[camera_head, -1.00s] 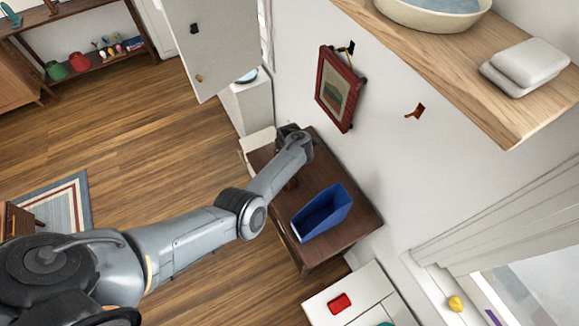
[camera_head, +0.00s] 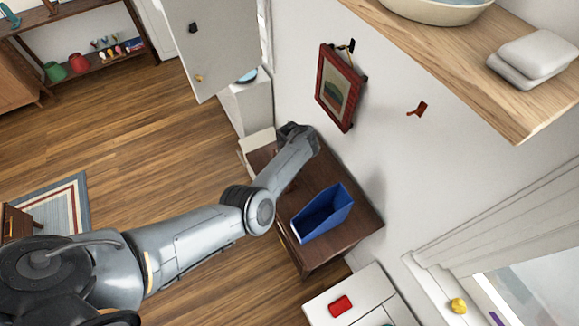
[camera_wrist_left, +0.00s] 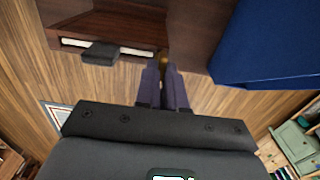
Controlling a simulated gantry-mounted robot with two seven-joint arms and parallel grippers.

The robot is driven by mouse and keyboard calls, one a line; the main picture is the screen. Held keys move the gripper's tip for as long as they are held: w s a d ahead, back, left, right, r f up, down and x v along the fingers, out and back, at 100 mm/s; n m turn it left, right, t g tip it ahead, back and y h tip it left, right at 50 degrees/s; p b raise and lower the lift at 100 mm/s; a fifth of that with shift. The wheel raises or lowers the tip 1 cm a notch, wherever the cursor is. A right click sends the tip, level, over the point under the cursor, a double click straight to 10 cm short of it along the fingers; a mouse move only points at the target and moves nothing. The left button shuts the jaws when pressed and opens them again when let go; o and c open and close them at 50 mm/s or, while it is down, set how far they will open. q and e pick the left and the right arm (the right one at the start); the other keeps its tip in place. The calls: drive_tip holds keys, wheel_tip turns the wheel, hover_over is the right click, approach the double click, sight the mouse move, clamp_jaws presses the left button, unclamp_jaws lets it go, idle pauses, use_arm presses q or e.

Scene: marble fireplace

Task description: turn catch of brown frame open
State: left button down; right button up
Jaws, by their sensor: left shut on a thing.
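My left gripper (camera_wrist_left: 166,72) is shut on a small brass-coloured piece (camera_wrist_left: 163,57), which looks like the catch; its shape is mostly hidden between the fingertips. The piece is at the edge of a dark brown part (camera_wrist_left: 95,26), probably the brown frame, with a pale strip along its near edge. A dark block (camera_wrist_left: 100,53) sits on that edge left of the fingers. In the head view my left wrist is over the far end of the brown table, and its fingertips and the catch are hidden. My right gripper is not in view.
A blue open bin (camera_head: 326,214) stands on the brown table (camera_head: 365,215), close to my left forearm. A red-framed picture (camera_head: 323,84) hangs on the wall above. A wooden shelf (camera_head: 500,115) with a bowl and white slabs juts out at upper right.

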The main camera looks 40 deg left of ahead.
use_arm(q)
drive_tip(key=c, duration=1.2)
unclamp_jaws()
drive_tip(key=shift+r+p, duration=1.9)
drive_tip(key=shift+r, duration=3.55)
